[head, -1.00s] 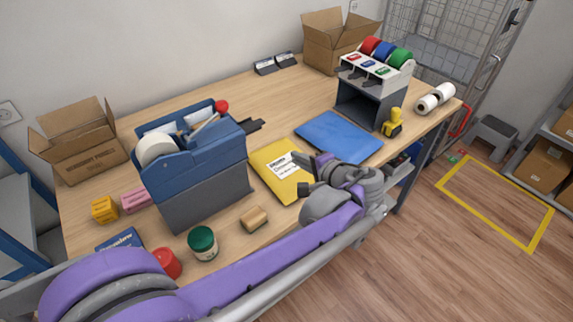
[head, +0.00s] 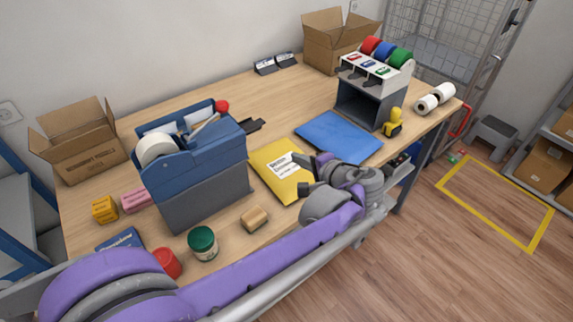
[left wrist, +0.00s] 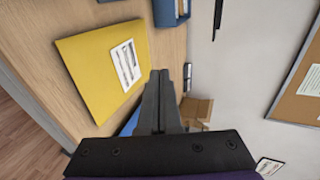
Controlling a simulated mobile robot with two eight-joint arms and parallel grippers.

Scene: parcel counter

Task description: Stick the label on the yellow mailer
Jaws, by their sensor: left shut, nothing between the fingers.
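The yellow mailer (head: 276,180) lies flat on the table between the blue tape dispenser and the blue mailer. A white label (head: 291,166) with dark print lies on its upper right part. In the left wrist view the mailer (left wrist: 90,75) and the label (left wrist: 125,65) show clearly, and the label looks flat on the surface. My left gripper (head: 314,175) is over the right edge of the mailer, beside the label. Its fingers (left wrist: 158,85) are together and empty. Whether they touch the mailer cannot be told. My right gripper is not in view.
The large blue dispenser (head: 190,160) stands left of the mailer. A blue mailer (head: 340,137) lies to the right, before a label dispenser (head: 365,95) with coloured rolls. A wooden block (head: 255,218) and a green-lidded jar (head: 203,243) stand near the front edge.

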